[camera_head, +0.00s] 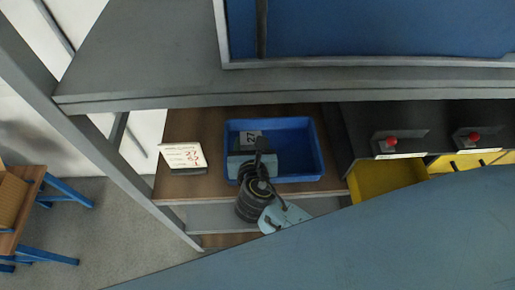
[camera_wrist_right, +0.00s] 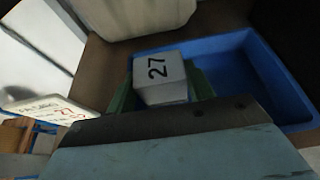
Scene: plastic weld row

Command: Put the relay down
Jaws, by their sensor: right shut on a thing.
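I cannot tell whether the relay touches the tray floor. My left gripper is not in view.
The tray stands on a brown shelf (camera_head: 207,126) under a grey shelf (camera_head: 160,60). A white label card (camera_head: 183,157) stands left of the tray. Dark units with red knobs (camera_head: 391,142) and yellow bins (camera_head: 385,178) are to the right. The tray's right part is empty.

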